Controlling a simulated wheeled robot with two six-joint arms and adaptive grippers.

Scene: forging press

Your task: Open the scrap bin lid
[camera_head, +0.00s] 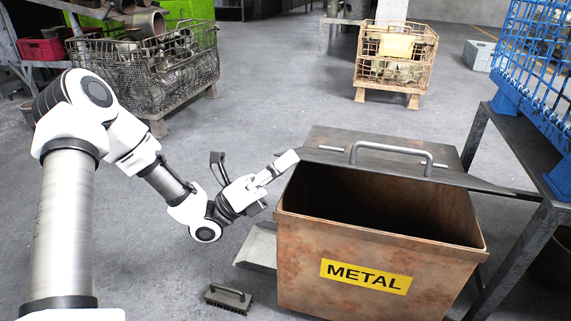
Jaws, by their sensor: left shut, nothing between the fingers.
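The scrap bin (300,262) is a rusty brown metal box with a yellow METAL label (366,276), standing at right of centre. Its dark grey lid (330,137) is raised at the back, with a bar handle (392,149) across it. The bin's dark inside shows in front of the lid. My left gripper (290,160) is shut and empty at the left edge of the lid, near the bin's back left corner. I cannot tell whether its tips touch the lid. My right gripper is not in view.
A brush (228,298) and a grey dustpan (258,247) lie on the floor left of the bin. A metal table (520,150) with a blue crate (535,70) stands close on the right. Wire baskets (150,75) stand behind. The floor between is clear.

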